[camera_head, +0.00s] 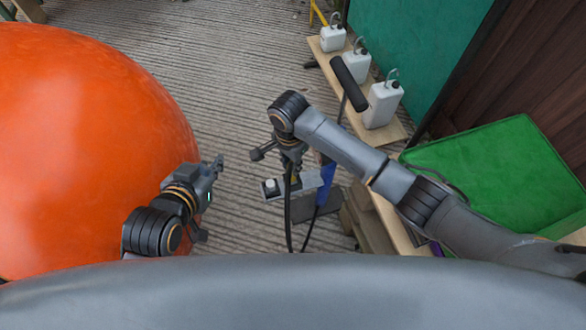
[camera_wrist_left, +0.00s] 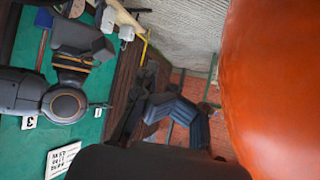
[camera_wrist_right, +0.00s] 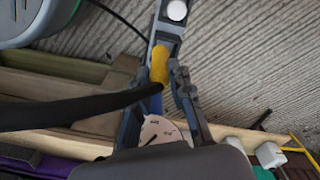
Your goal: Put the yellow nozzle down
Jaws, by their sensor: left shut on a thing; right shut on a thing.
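The yellow nozzle (camera_wrist_right: 159,66) is between the fingertips of my right gripper (camera_wrist_right: 160,80), which is shut on it. A black hose (camera_wrist_right: 70,110) runs from the nozzle to the left. In the head view my right gripper (camera_head: 290,165) hangs over a grey and blue pump, and a bit of the yellow nozzle (camera_head: 296,178) shows below it. My left gripper (camera_head: 210,198) is at the right side of the big orange ball (camera_head: 80,150). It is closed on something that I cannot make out.
The grey pump base (camera_head: 315,208) stands on the ribbed floor, with a white gauge (camera_wrist_right: 160,130) and a black handle (camera_head: 349,84). White jugs (camera_head: 382,105) stand on a wooden plank at the right. A green box (camera_head: 500,175) is at the far right. Floor (camera_head: 235,110) is free between ball and plank.

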